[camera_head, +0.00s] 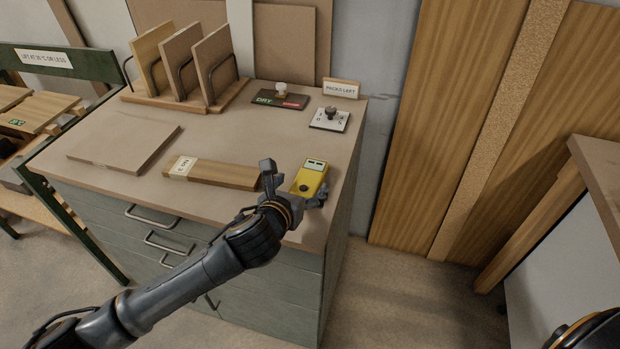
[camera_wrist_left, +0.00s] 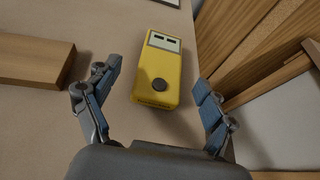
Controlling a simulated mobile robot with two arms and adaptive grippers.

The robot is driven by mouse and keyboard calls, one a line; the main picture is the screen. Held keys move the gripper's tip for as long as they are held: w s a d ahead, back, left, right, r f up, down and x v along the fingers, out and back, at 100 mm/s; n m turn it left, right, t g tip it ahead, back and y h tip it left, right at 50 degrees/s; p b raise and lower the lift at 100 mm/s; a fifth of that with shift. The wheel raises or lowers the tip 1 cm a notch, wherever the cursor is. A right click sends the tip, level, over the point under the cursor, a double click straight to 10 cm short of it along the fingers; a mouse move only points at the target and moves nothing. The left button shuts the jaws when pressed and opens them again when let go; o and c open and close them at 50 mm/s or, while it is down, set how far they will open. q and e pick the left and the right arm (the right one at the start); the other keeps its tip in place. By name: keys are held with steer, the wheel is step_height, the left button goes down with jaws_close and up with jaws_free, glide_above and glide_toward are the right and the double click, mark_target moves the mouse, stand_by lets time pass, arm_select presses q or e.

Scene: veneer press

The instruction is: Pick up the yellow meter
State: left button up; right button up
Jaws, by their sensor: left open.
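The yellow meter (camera_head: 309,179) lies on the cabinet top near its right front edge. It has a pale display panel and a dark round knob. My left gripper (camera_head: 295,184) is open, with a finger on either side of the meter's near end in the head view. In the left wrist view the meter (camera_wrist_left: 162,72) lies ahead, between and beyond the open fingers of the left gripper (camera_wrist_left: 155,110), and I see no contact. Of my right arm only a dark part shows at the lower right corner of the head view; its gripper is out of view.
A labelled wooden block (camera_head: 212,173) lies just left of the meter. Behind are a switch box (camera_head: 330,119), a dry sign board (camera_head: 279,100) and a rack (camera_head: 185,100) of upright panels. A flat board (camera_head: 124,147) lies left. Tall wood panels (camera_head: 450,110) lean against the wall at right.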

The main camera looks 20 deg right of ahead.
mark_target(309, 177)
arm_select(q)
steer(key=shift+x, duration=2.95)
steer(key=shift+d, duration=0.1)
steer(key=shift+s, duration=0.1)
steer(key=c, duration=1.4)
